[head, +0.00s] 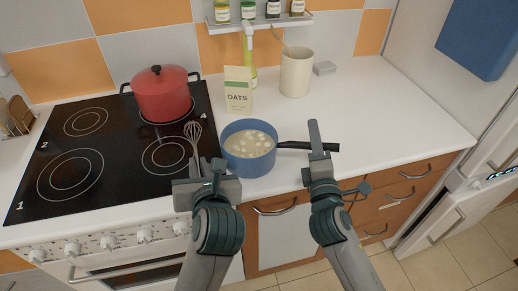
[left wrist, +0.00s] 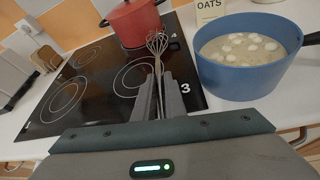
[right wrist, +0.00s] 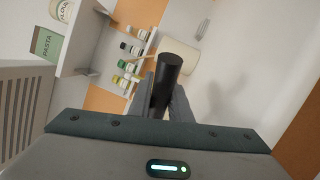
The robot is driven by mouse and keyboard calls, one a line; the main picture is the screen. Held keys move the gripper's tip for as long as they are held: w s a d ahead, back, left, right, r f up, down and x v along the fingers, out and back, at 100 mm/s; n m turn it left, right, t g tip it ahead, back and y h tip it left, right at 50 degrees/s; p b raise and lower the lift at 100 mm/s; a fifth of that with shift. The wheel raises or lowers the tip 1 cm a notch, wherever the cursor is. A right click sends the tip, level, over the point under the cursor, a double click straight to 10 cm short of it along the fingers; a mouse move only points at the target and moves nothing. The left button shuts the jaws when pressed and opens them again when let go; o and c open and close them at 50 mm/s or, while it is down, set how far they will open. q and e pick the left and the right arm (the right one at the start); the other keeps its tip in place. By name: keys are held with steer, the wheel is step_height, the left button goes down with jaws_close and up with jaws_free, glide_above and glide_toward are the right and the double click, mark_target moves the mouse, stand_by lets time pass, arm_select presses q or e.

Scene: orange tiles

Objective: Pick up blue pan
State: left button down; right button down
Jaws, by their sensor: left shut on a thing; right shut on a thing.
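The blue pan (head: 248,164) holds a pale liquid with several white lumps and is at the counter's front, right of the stove. I cannot tell whether its base touches the counter. It also shows in the left wrist view (left wrist: 240,78). My right gripper (head: 317,150) is shut on its black handle (head: 292,145), which fills the jaws in the right wrist view (right wrist: 168,75). My left gripper (head: 203,170) is shut on a whisk (head: 193,131), wires upward, just left of the pan. The whisk shows between the fingers in the left wrist view (left wrist: 157,45).
A black stovetop (head: 70,165) lies to the left, with a red pot (head: 161,95) on its back right burner. An oats box (head: 238,95) and a cream utensil holder (head: 296,75) stand behind the pan. The counter (head: 385,115) to the right is clear.

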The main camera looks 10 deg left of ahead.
steer(key=shift+r, duration=0.15)
stand_by(0.6)
step_height(320, 180, up, 10)
stand_by(0.6)
steer(key=shift+f, duration=0.25)
step_height(320, 180, down, 7)
steer(key=shift+f, duration=0.2)
stand_by(1.6)
steer(key=shift+a+f, duration=0.1)
steer(key=shift+f, duration=0.05)
steer(key=shift+f, duration=1.05)
stand_by(2.6)
